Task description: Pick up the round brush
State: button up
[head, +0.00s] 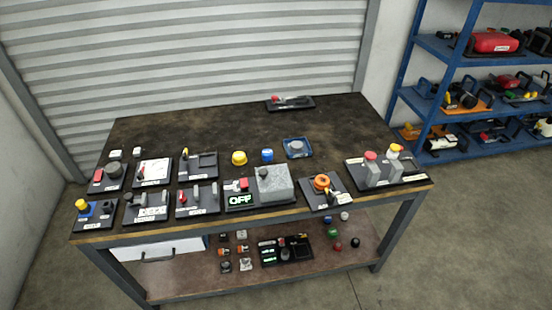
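I cannot make out a round brush for certain; the small items are too small to tell. Round items on the workbench (200,135) include a yellow knob-like piece (239,158), a blue cylinder (267,155) beside it, and a grey round piece (296,146) in a blue tray (287,154). A dark round piece (114,171) is at the left, and an orange ring-shaped piece (321,183) sits on a black plate near the front right. My gripper is not in view.
Several black plates with switches and levers line the bench's front half. A grey box (274,186) stands by an "OFF" sign (240,200). The bench's back left is clear. A lower shelf (200,277) holds small parts. Blue shelving (437,157) stands right; the floor between is free.

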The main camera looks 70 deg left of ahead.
aim_at(267, 154)
jog(key=i, duration=0.65)
jog(key=u, duration=3.55)
jog(key=i, duration=0.1)
jog(key=z, duration=1.85)
jog(key=k, duration=0.25)
jog(key=u, duration=2.7)
